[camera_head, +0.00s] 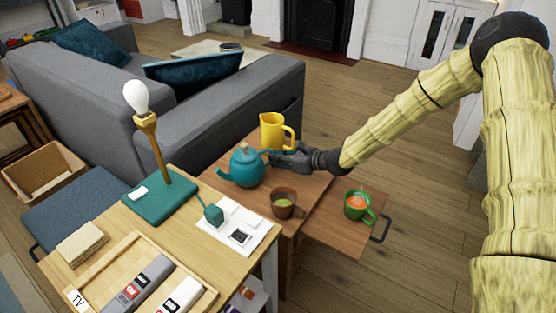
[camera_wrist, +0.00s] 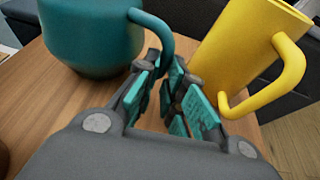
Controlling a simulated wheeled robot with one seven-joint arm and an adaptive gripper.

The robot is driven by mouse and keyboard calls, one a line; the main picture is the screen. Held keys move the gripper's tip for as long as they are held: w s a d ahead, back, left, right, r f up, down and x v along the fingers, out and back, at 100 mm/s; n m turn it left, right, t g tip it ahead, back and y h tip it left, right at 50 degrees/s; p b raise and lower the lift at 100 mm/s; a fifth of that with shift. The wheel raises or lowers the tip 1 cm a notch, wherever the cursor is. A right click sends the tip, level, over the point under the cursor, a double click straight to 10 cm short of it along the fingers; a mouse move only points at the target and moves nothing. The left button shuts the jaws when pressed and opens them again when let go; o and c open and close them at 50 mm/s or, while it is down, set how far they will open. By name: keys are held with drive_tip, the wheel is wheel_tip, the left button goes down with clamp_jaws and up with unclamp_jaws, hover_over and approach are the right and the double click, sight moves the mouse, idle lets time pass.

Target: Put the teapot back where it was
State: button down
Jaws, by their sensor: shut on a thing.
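The teal teapot (camera_head: 246,168) with a brown lid knob is upright at the brown side table (camera_head: 318,190); I cannot tell whether its base touches the wood. Its spout points left and its handle faces my gripper. My gripper (camera_head: 272,157) reaches in from the right and is shut on the teapot's handle. In the wrist view the teapot's body (camera_wrist: 90,35) is at upper left, and its handle curves down between the teal-padded fingers (camera_wrist: 172,95). The fingers partly hide the handle's lower end.
A yellow pitcher (camera_head: 272,132) stands close behind my gripper. A brown mug (camera_head: 284,207) is in front, and a green mug (camera_head: 356,209) is on the right-hand part with a dark handle. A lighter desk (camera_head: 220,275) with a lamp (camera_head: 152,145) is at front left; a grey sofa (camera_head: 190,110) is behind.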

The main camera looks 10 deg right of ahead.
idle(0.3)
drive_tip(key=c, duration=1.5)
unclamp_jaws()
drive_tip(key=shift+r, duration=0.15)
drive_tip(key=p+v, duration=0.1)
drive_tip(key=v, duration=1.1)
drive_tip(key=shift+s, duration=0.1)
drive_tip(key=shift+p, duration=0.35)
